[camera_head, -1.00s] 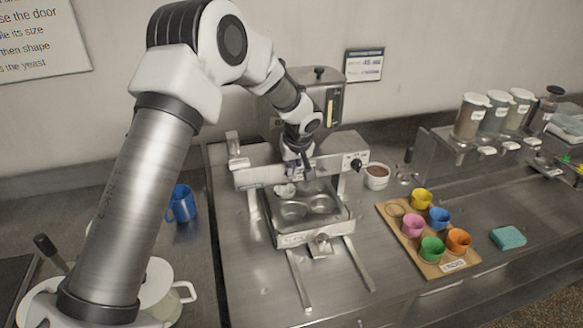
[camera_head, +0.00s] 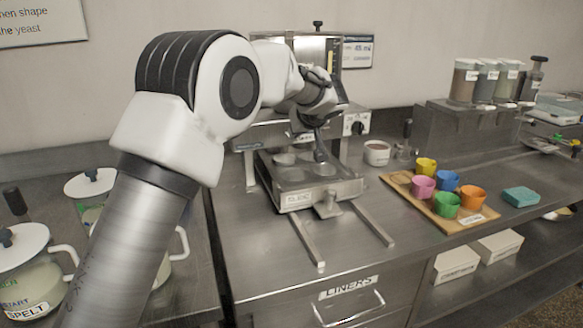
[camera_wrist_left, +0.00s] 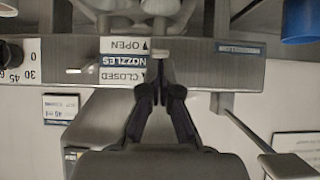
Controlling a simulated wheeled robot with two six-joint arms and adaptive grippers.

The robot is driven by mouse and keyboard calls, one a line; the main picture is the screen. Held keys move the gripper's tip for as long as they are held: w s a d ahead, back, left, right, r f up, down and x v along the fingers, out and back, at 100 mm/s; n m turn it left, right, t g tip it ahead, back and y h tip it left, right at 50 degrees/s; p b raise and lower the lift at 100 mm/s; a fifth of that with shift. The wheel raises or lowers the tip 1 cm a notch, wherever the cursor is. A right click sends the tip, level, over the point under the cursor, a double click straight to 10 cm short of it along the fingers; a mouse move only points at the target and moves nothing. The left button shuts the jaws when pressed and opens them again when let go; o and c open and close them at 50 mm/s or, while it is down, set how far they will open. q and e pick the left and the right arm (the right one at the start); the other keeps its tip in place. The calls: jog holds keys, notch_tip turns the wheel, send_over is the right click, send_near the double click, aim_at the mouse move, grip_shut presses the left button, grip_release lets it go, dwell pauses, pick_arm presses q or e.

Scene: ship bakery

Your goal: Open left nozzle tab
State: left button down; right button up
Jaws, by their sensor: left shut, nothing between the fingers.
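The steel depositor head spans the machine and shows in the wrist view as a bar (camera_wrist_left: 220,62), upside down. It carries a label (camera_wrist_left: 124,60) reading OPEN, NOZZLES, CLOSED. A small upright metal tab (camera_wrist_left: 159,62) stands beside the label, just beyond my fingertips; I take it for the left nozzle tab. Another pale tab (camera_wrist_left: 82,70) lies at the label's other side. My left gripper (camera_wrist_left: 160,92) is shut and empty at the bar's edge; touching the tab cannot be told. In the head view the left gripper (camera_head: 319,150) hangs over the pan. My right gripper is out of view.
A muffin pan (camera_head: 320,190) sits on rails under the depositor. A dial (camera_head: 355,124) is at its right. Lidded jugs (camera_head: 92,184) stand left.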

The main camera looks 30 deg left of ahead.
pick_arm(q)
jog(key=r+p, duration=0.1)
jog(key=p, duration=0.1)
jog(key=shift+w+r+p, duration=0.1)
jog(key=shift+r+p, duration=0.15)
jog(key=shift+p, duration=0.15)
dwell(0.3)
